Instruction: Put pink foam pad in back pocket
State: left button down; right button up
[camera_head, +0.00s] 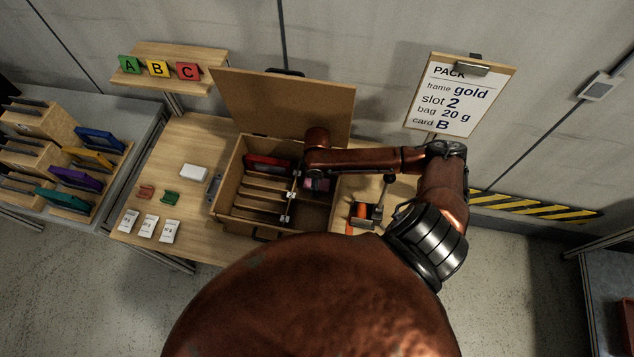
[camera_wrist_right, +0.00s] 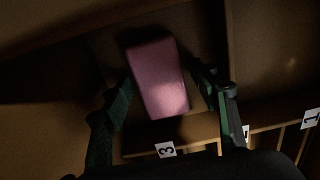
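The pink foam pad (camera_head: 318,185) is in the right part of the open wooden box (camera_head: 240,190), towards the back, partly covered by my right arm. In the right wrist view the pad (camera_wrist_right: 158,78) lies slightly turned between the fingers of my right gripper (camera_wrist_right: 160,75). The fingers are spread on either side of it, with a narrow gap on the right; the left fingertip is very close to it and contact is unclear. The pocket floor and walls around it are dark. My left gripper is not in view.
A red frame (camera_head: 268,162) stands in the box's slotted left part. The raised lid (camera_head: 285,105) stands behind. White bags (camera_head: 148,225), a white block (camera_head: 194,172) and small red and green pieces lie left of the box. A device with an orange part (camera_head: 362,212) stands right.

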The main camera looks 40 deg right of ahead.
notch_tip(320, 180, up, 12)
jog(key=shift+r+p, duration=0.15)
jog(key=shift+p, duration=0.3)
dwell(1.5)
